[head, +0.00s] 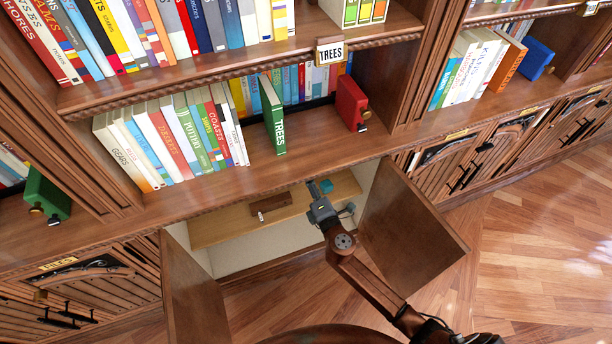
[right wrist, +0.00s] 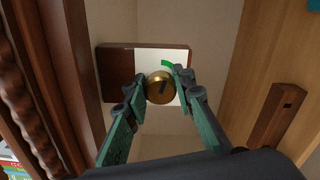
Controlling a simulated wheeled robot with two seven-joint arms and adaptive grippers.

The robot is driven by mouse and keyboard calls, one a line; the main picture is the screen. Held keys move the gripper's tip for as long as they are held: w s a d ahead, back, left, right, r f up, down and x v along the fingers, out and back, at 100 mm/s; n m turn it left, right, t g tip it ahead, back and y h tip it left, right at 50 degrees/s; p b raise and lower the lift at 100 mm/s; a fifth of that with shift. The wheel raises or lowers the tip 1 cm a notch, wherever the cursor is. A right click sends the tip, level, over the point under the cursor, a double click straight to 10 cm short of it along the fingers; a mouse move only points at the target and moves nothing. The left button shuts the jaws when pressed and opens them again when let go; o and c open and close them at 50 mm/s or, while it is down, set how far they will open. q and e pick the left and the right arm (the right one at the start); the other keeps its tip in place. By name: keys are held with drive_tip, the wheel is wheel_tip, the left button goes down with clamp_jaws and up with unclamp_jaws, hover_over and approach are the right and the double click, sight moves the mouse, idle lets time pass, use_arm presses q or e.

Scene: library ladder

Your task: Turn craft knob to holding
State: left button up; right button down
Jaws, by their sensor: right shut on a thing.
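The craft knob (right wrist: 160,87) is a round brass knob with a dark mark across its face, seen in the right wrist view. Behind it is a plate (right wrist: 118,74), part dark wood and part white, with a green arc beside the knob's upper right. My right gripper (right wrist: 160,90) has its two green fingers shut on the knob's sides. In the head view my right gripper (head: 316,192) reaches into the open cabinet below the shelf; the knob is hidden there. Any wording on the plate cannot be read. My left gripper is not in view.
Open cabinet doors stand to the left (head: 194,290) and right (head: 412,232) of the opening. Above are books, a green TREES book (head: 273,117) and a red bookend (head: 351,103).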

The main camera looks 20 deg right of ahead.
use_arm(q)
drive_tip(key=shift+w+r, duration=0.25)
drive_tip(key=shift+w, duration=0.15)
use_arm(e)
drive_tip(key=shift+m, duration=0.5)
drive_tip(key=c, duration=1.6)
unclamp_jaws()
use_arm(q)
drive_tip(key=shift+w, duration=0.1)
use_arm(e)
drive_tip(key=shift+s, duration=0.1)
drive_tip(key=s, duration=1.1)
drive_tip(key=shift+s+d, duration=0.15)
drive_tip(key=shift+s, duration=0.25)
